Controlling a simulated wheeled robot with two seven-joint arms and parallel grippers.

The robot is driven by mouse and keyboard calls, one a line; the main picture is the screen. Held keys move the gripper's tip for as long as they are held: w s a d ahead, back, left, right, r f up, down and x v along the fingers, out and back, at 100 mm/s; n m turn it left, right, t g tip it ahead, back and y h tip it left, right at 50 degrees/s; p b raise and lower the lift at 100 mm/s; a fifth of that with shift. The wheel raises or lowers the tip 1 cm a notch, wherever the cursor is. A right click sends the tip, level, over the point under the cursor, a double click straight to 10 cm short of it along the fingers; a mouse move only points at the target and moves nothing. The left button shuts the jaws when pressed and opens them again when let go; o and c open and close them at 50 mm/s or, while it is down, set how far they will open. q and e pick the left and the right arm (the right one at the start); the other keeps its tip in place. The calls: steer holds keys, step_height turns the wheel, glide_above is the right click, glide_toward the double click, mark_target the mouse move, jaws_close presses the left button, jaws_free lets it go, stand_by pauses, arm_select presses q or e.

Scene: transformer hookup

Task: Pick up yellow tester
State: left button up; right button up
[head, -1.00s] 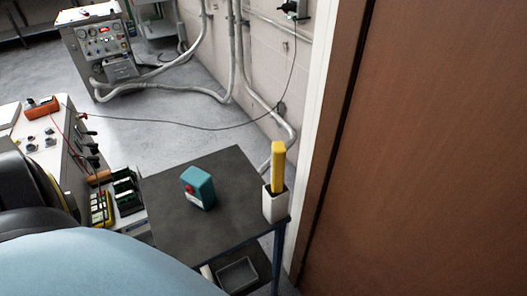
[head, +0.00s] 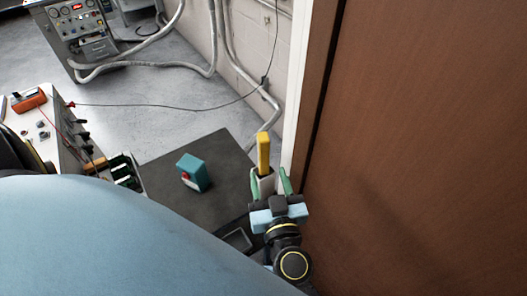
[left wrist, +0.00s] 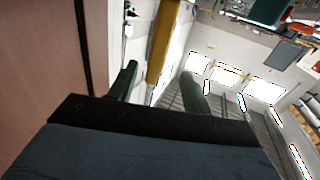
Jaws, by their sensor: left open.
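The yellow tester (head: 263,152) stands upright in a white holder (head: 266,185) at the right corner of the dark table. My left gripper (head: 270,178) is open, its two green fingers on either side of the holder in the head view. In the left wrist view the yellow tester (left wrist: 161,42) shows between the spread fingers (left wrist: 158,78), extending up past the top edge. I cannot tell whether a finger touches it. The lower part of the holder is hidden behind the gripper. My right gripper is not in view.
A teal box (head: 193,171) with a red part stands on the dark table (head: 220,200), left of the holder. A brown door (head: 420,130) and its frame rise close on the right. A bench with an orange device (head: 29,100) is at the left.

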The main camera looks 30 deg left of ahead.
mark_target(264, 157)
arm_select(q)
steer(key=x, duration=0.5)
steer(key=shift+w, duration=0.1)
steer(key=x, duration=0.1)
steer(key=p+x, duration=0.1)
steer(key=x, duration=0.3)
steer(key=shift+w+r, duration=0.15)
steer(key=shift+r, duration=0.2)
jaws_close()
